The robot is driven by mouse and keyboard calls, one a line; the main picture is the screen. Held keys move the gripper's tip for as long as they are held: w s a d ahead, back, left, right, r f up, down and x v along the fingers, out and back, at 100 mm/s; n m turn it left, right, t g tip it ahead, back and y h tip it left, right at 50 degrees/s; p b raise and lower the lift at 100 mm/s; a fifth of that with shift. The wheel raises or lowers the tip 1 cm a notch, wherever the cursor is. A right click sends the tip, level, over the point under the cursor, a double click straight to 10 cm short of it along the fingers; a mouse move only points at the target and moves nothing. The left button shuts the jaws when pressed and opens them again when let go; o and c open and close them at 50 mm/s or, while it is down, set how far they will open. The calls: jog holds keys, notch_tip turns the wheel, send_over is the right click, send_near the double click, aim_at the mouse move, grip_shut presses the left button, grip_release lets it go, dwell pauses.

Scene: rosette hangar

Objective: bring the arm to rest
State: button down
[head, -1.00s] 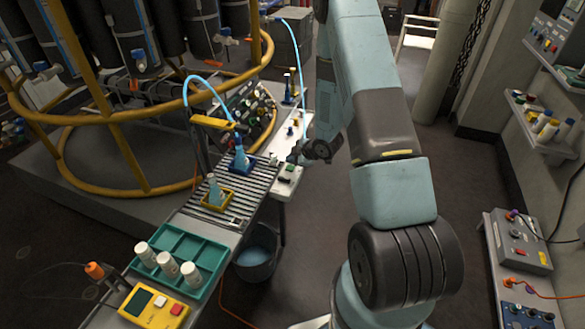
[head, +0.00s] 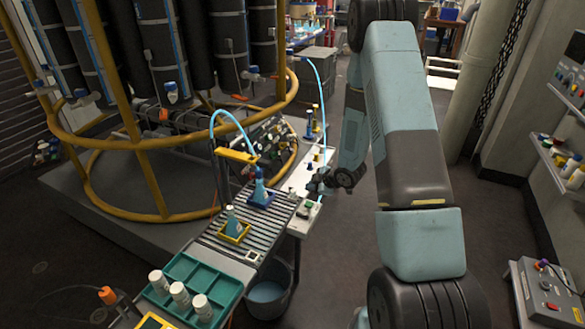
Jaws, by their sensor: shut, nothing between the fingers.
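My arm (head: 405,130) rises on the right side of the head view, pale blue with dark grey parts. It folds over at the top, and its forearm comes down to the left. My gripper (head: 317,184) is small and dark at the end of the forearm, just above and right of the white control panel (head: 304,217) beside the conveyor. It is shut with nothing held. The fingertips are small here, and I cannot tell their exact gap to the panel.
The roller conveyor (head: 250,222) carries a spray bottle in a blue holder (head: 260,199) and a bottle in a yellow holder (head: 234,232). A teal tray (head: 208,272) holds white jars. A bucket (head: 268,293) stands below.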

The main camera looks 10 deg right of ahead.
jog(key=shift+r, duration=0.1)
jog(key=s+d+r+m+h, duration=0.2)
jog(key=r+m, duration=0.1)
jog(key=r, duration=0.7)
jog(key=s+d+r+m+h, duration=0.2)
jog(key=r, duration=0.7)
jog(key=s+d+r+m+h, duration=0.2)
jog(key=r+m, duration=0.1)
jog(key=r, duration=0.7)
jog(key=s+a+r+m, duration=0.1)
jog(key=s+r, duration=0.3)
jog(key=s, duration=0.6)
jog(key=s+a+r+m+g, duration=0.1)
jog(key=s+r+m, duration=0.3)
jog(key=s, duration=0.6)
jog(key=s+a+r+m, duration=0.3)
jog(key=s+r, duration=0.3)
jog(key=s, duration=0.4)
jog(key=shift+a+g+y, duration=0.25)
jog(key=shift+g+y, duration=0.05)
jog(key=shift+g, duration=0.1)
